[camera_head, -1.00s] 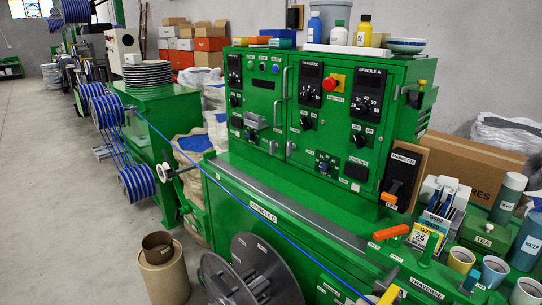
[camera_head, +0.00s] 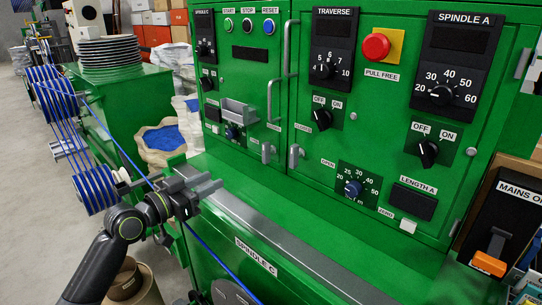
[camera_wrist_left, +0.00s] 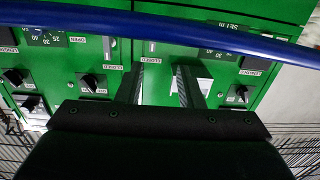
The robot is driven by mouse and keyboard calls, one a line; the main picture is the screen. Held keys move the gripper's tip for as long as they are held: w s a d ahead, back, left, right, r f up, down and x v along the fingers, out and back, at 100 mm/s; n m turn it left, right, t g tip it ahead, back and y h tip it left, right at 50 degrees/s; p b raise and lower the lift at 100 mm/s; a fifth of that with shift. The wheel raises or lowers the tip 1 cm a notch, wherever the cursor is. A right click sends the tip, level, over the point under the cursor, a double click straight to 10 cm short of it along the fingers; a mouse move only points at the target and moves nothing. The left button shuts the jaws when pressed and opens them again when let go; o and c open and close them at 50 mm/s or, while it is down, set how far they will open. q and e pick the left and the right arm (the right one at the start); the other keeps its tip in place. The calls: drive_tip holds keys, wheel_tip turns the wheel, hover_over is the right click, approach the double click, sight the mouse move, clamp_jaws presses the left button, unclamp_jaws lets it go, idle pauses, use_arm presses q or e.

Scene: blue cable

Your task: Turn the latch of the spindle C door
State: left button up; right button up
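The spindle C door (camera_head: 235,90) is the left door of the green cabinet, with the SPINDLE C dial at its top. Its latch (camera_head: 267,152) is a small grey upright handle at the lower right corner, near the seam with the neighbouring door. A similar latch (camera_head: 295,155) stands just across the seam. My left gripper (camera_head: 212,184) is low and left of the latch, apart from it, pointing toward the cabinet. In the left wrist view its two fingers (camera_wrist_left: 164,74) are apart with nothing seen held; the panel looks upside down beyond. My right gripper is not in view.
A taut blue cable (camera_head: 217,258) runs diagonally past my left gripper and crosses the wrist view close to the camera (camera_wrist_left: 160,27). Door handles (camera_head: 280,85) and a small grey holder (camera_head: 238,112) stick out from the cabinet. Cable pulleys (camera_head: 95,188) stand at left.

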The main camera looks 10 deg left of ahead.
use_arm(q)
drive_tip(key=r, duration=0.1)
drive_tip(key=p, duration=0.3)
approach(263, 152)
drive_tip(key=x, duration=0.7)
drive_tip(key=shift+w+d, duration=0.2)
drive_tip(key=shift+d, duration=0.05)
drive_tip(key=shift+x, duration=0.9)
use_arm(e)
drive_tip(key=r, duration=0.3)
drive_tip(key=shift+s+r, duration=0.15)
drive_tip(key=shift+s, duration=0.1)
use_arm(q)
drive_tip(key=shift+c, duration=0.2)
clamp_jaws()
